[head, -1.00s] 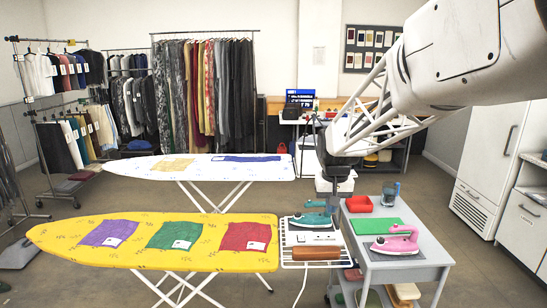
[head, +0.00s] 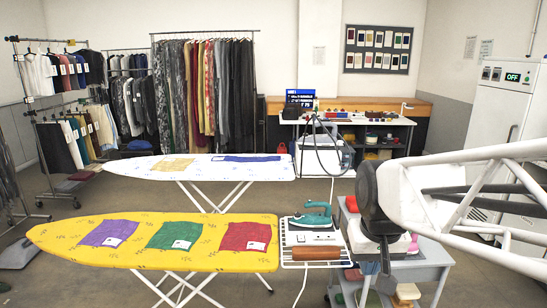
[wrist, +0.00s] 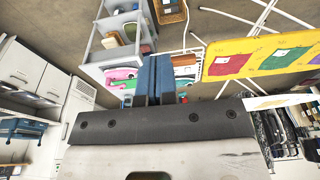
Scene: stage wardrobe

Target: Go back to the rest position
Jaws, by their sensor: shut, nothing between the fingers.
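My gripper (head: 386,272) hangs in front of the small grey table in the head view, its dark wrist hiding part of the tabletop. In the wrist view my gripper's blue fingers (wrist: 154,78) are together with nothing between them. The teal iron (head: 313,216) stands on the white rest (head: 312,238) at the right end of the yellow ironing board. The pink iron (head: 413,243) on the grey table is mostly hidden behind my gripper in the head view.
The yellow ironing board (head: 60,238) carries purple, green and red cloths. A white ironing board (head: 135,167) stands behind it. The grey table (head: 435,258) is close beside my gripper. Clothes racks (head: 205,95) stand at the back left, and a workbench (head: 395,122) at the back.

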